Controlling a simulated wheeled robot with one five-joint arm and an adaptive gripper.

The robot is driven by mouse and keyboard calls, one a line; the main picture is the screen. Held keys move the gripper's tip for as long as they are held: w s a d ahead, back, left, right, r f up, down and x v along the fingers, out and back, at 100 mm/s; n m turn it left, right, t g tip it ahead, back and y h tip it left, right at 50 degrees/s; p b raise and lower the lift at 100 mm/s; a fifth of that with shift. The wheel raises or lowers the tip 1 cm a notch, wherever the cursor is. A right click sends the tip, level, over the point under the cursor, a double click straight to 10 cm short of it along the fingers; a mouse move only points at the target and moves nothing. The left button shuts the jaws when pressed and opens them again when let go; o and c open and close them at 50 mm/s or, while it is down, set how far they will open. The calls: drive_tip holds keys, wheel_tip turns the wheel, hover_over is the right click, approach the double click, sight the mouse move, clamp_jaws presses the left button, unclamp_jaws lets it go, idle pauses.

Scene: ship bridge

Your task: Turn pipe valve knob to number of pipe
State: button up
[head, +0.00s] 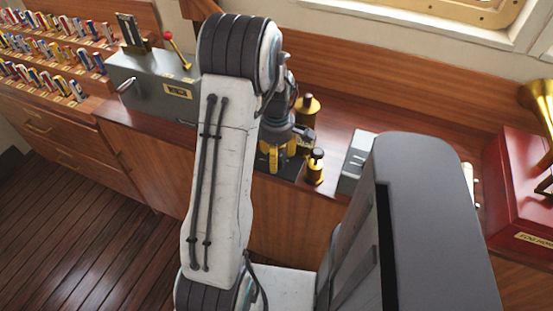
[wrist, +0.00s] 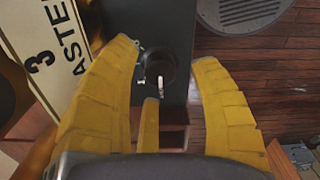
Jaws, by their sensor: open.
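A round dark knob (wrist: 158,68) with a pale pointer sits on a dark grey panel (wrist: 165,22) in the wrist view. Small marks beside the knob are too small to read. A cream label (wrist: 52,58) at the left reads "3" and "ASTE", cut off by the frame. My gripper (wrist: 164,62) is open, its yellow fingers spread to both sides of the knob in the picture. I cannot tell whether they touch it. In the head view my gripper (head: 274,158) is over the wooden counter, partly hidden behind my arm, and the knob cannot be made out.
Brass fittings (head: 315,168) stand close to the right of my gripper. A grey box with a red-tipped lever (head: 165,85) is at the left, a red box (head: 520,185) at the far right. The wooden floor (head: 85,215) at the left is clear.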

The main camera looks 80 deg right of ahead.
drive_tip(key=shift+f, duration=0.95)
drive_tip(key=shift+c, duration=0.4)
clamp_jaws()
